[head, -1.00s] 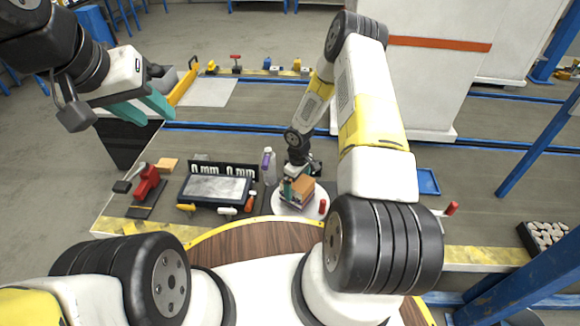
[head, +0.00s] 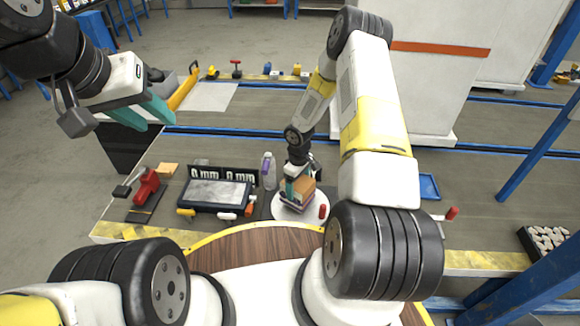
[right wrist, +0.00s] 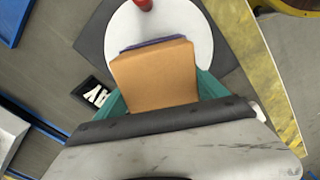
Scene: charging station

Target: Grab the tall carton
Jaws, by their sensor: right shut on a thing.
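The tall carton (head: 303,190) is a tan-orange box with purple showing along its lower edge. In the head view it is at the white round plate (head: 280,208); I cannot tell whether it touches the plate. My right gripper (head: 296,184) comes down on it from above and is shut on it. In the right wrist view the carton's tan top (right wrist: 155,75) sits between the two teal fingers, with the purple edge at its far side. My left gripper (head: 156,122) is open and empty, high at the left, far from the carton.
A red cylinder (head: 323,211) stands beside the carton. A clear bottle with a purple part (head: 269,171) is just left of the plate. A dark-framed panel (head: 215,194), red tool (head: 146,186) and tan block (head: 168,169) lie further left. A blue tray (head: 428,186) is at the right.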

